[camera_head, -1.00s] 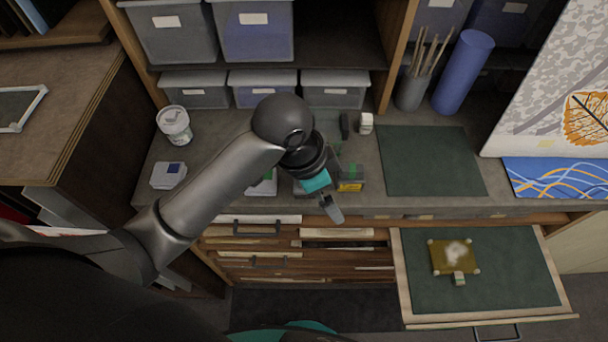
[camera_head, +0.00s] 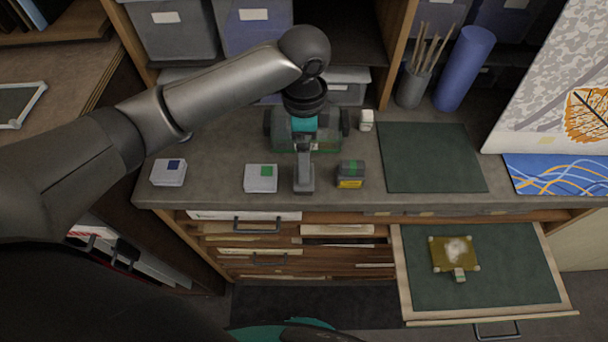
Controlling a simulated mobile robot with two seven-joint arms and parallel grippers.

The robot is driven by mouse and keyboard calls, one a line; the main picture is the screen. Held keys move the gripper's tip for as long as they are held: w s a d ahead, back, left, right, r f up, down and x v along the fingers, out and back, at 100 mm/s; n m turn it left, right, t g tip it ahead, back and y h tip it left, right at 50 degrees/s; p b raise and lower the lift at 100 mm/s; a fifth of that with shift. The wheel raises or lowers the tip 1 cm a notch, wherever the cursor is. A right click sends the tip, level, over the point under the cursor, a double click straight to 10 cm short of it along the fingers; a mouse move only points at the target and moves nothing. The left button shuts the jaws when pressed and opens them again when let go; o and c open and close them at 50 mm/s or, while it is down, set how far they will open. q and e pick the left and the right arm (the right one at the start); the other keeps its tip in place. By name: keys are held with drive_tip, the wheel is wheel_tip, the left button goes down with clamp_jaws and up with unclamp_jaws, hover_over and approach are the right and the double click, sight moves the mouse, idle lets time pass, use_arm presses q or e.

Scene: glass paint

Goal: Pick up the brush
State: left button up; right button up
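My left arm reaches in from the left over the counter. Its gripper (camera_head: 303,181) points down above the counter's front, between a white box with a green label (camera_head: 261,178) and a small dark box with a yellow label (camera_head: 350,174). Its fingers look narrow from here, and I cannot tell whether they are open or shut. No brush is clearly visible near it. Several thin sticks, perhaps brushes, stand in a grey cup (camera_head: 412,88) at the back right. A dark green-grey holder (camera_head: 329,135) behind the gripper is partly hidden by my wrist. My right gripper is not in view.
A dark green mat (camera_head: 430,157) lies clear on the counter, right of the gripper. A pulled-out drawer board (camera_head: 522,262) below holds a yellowish plate (camera_head: 454,254). A white box with a blue label (camera_head: 168,172) stands left. A blue roll (camera_head: 465,70) stands behind.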

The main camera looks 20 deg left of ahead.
use_arm(q)
wheel_tip(320, 180, down, 9)
drive_tip(key=shift+f, duration=0.1)
idle(0.4)
drive_tip(key=shift+c, duration=0.2)
drive_tip(key=c, duration=1.2)
drive_tip(key=shift+o, duration=0.2)
wheel_tip(320, 180, up, 20)
drive_tip(key=p, duration=0.1)
